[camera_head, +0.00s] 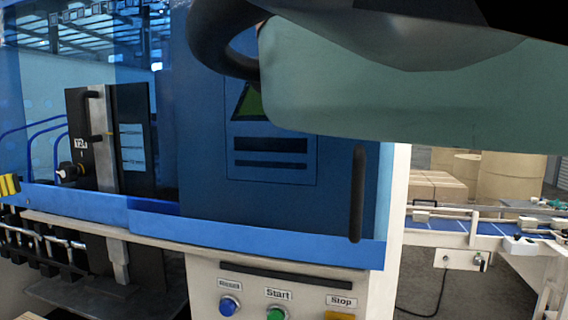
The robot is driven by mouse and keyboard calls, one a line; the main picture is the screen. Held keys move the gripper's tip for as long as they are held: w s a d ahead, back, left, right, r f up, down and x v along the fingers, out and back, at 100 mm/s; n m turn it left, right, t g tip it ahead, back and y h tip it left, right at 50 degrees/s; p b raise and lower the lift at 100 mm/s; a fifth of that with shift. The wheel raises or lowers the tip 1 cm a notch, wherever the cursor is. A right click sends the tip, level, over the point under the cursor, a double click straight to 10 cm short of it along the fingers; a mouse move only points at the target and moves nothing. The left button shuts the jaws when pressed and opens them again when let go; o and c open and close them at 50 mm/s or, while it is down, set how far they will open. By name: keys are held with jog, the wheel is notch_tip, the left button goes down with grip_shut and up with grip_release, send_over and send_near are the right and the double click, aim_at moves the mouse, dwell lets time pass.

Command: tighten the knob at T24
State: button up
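A dark upright unit (106,150) stands at the left, with a label (81,143) that seems to read T24. How tight the knob is cannot be told. A black handle (93,94) and a small brass-coloured pin (100,136) are higher on the unit. Blue-tinted clear panels surround this area. Parts of my arm cover the top right, well apart from the knob. I cannot see my gripper's fingers.
A blue door (285,205) with a black vertical handle (358,195) fills the middle. Below it are a blue button (229,306), a green Start button (277,314) and a yellow Stop control (339,315). A conveyor (480,228) and stacked boxes (436,188) are at the right.

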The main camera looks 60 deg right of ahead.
aim_at(63, 171)
jog(key=p+x, duration=0.5)
jog(key=x, duration=0.6)
jog(key=shift+s+r+p, duration=0.1)
jog(key=shift+s+p, duration=0.05)
jog(key=shift+p, duration=0.25)
jog(key=shift+d, duration=0.2)
jog(key=shift+x, duration=1.05)
jog(key=shift+a, duration=0.1)
jog(key=c, duration=1.3)
jog(key=shift+o, duration=0.2)
jog(key=shift+b, duration=0.3)
